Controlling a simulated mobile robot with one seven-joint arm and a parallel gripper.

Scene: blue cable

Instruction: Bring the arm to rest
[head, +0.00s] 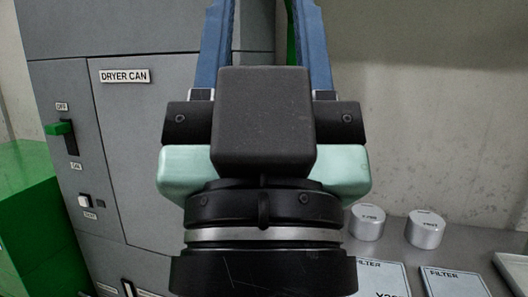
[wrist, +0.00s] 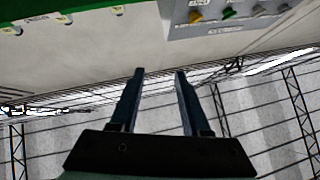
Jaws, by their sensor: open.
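My gripper (head: 265,8) is large in the middle of the head view, raised and pointing up, and its two blue fingers run out of the top edge. In the wrist view my gripper (wrist: 159,73) shows both fingers apart with nothing between them, so it is open and empty. It hides part of the grey cabinet (head: 125,165) and the wall behind it. No blue cable can be made out in either view.
A green box (head: 35,215) stands at left. Two metal cylinders (head: 367,222) (head: 425,229) and filter-labelled plates (head: 455,281) lie at lower right. The wrist view shows a knobbed panel (wrist: 228,20) and ceiling trusses.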

